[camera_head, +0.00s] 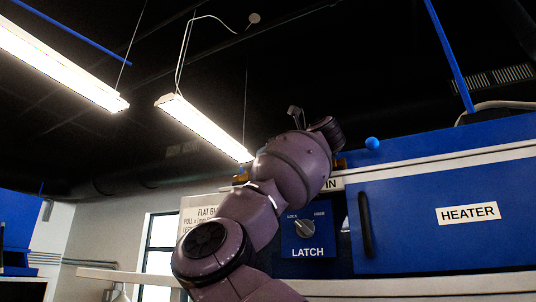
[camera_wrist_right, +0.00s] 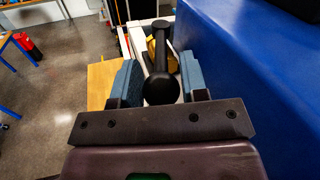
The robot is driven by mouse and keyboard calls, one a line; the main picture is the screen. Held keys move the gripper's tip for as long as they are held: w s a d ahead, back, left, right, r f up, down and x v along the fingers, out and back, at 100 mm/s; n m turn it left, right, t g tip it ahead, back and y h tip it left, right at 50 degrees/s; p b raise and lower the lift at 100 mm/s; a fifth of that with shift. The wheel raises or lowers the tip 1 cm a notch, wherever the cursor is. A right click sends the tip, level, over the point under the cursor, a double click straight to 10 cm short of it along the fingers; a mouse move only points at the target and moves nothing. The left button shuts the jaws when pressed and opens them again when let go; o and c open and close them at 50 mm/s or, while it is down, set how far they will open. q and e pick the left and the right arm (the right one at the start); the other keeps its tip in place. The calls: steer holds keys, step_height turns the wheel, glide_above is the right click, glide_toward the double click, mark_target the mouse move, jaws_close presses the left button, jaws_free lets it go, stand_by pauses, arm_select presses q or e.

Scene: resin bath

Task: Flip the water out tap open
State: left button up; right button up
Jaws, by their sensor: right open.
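A dark tap handle with a round black knob (camera_wrist_right: 161,88) shows in the right wrist view. Its stem runs away from the knob towards a yellow part (camera_wrist_right: 172,58), and no label on it is readable there. My right gripper (camera_wrist_right: 157,75) is open, with one blue-grey finger on each side of the handle. The handle lies between the fingers, and I cannot tell whether either touches it. In the head view my right arm reaches up in front of the blue panel, and its fingers and the handle are hidden. My left gripper is in neither view.
The blue machine wall (camera_wrist_right: 250,80) stands close at the right of the gripper. In the head view, a latch panel (camera_head: 307,231) and a blue heater door (camera_head: 440,218) are right of my arm. A red extinguisher (camera_wrist_right: 28,45) stands on open floor.

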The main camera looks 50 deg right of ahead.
steer(key=shift+w+d, duration=0.15)
steer(key=shift+w, duration=0.3)
jaws_close()
steer(key=shift+s, duration=0.1)
